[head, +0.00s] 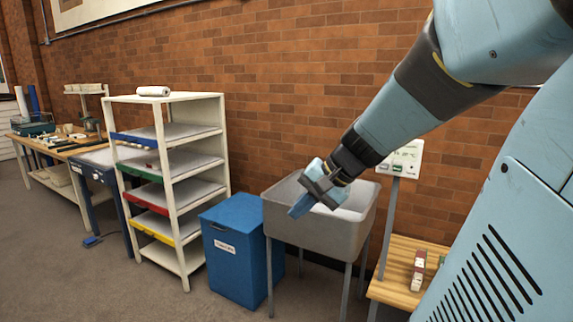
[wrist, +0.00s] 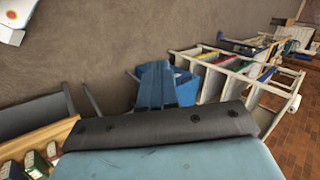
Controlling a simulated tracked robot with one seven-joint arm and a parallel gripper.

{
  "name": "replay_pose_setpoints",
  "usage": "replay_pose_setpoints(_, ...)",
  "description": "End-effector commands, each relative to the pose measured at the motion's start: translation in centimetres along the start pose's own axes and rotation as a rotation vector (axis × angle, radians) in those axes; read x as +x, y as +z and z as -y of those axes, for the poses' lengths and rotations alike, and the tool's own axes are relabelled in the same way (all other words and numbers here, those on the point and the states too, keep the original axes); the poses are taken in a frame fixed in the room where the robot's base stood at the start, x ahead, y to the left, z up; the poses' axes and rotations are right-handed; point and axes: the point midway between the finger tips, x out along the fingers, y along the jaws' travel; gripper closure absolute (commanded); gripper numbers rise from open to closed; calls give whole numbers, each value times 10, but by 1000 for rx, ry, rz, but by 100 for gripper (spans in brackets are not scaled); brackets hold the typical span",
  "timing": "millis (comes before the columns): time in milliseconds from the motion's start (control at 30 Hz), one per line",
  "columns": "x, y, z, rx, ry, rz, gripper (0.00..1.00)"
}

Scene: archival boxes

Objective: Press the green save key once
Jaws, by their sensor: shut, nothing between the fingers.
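A pale panel (head: 402,158) with small green and dark marks stands on a grey post in the head view, partly behind my arm. The marks are too small to tell which is the green save key. My gripper (head: 299,209) is shut and empty, pointing down and left over the grey sink, apart from the panel and to its left. In the wrist view, its blue fingers (wrist: 156,88) lie together in front of the blue bin. The panel's face is not seen clearly in the wrist view.
The grey sink (head: 325,232) stands beside a blue lidded bin (head: 240,265). A wooden bench (head: 398,272) with small red and green boxes is below the panel. A white shelf rack (head: 178,180) and a worktable (head: 62,150) stand left. The foreground floor is clear.

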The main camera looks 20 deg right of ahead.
Motion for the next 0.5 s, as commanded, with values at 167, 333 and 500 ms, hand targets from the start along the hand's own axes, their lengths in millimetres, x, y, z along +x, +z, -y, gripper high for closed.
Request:
replay_pose_setpoints(167,3,-66,-2,295,-230,-27,100)
replay_pose_setpoints(333,-10,-140,-23,553,-464,-114,100)
replay_pose_setpoints(500,-36,-216,-70,791,-697,-258,100)
